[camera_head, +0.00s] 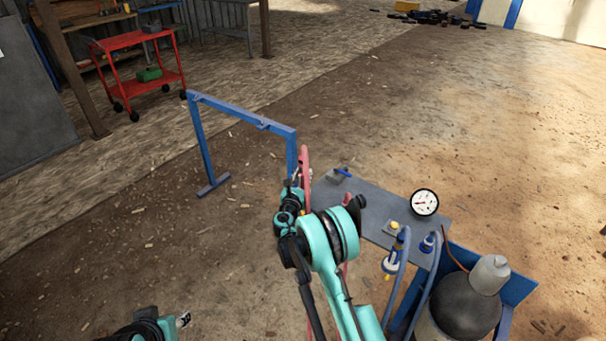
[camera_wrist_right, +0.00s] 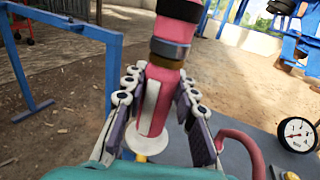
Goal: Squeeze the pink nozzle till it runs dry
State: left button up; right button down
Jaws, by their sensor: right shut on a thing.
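The pink nozzle (camera_wrist_right: 154,106) stands between the fingers of my right gripper (camera_wrist_right: 160,95) in the right wrist view. It has grey and brass-coloured rings and a pink and black top end. The gripper is shut on it, with a finger on each side. In the head view my right gripper (camera_head: 296,184) is beside the blue frame's right post, and the nozzle is mostly hidden there.
A grey panel (camera_head: 372,205) carries a pressure gauge (camera_head: 424,203), valves and blue hoses. A dark tank (camera_head: 466,306) stands at the lower right. A blue frame (camera_head: 240,112) stands left of the panel. A red cart (camera_head: 138,62) is at the back left.

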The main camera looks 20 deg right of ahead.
notch_tip(320, 180, down, 13)
jog(key=shift+f, duration=0.15)
dwell(1.1)
jog(key=c, duration=1.1)
grip_release()
jog(key=shift+c, duration=0.2)
jog(key=v, duration=0.7)
jog(key=shift+s, duration=0.25)
jog(key=shift+a, duration=0.1)
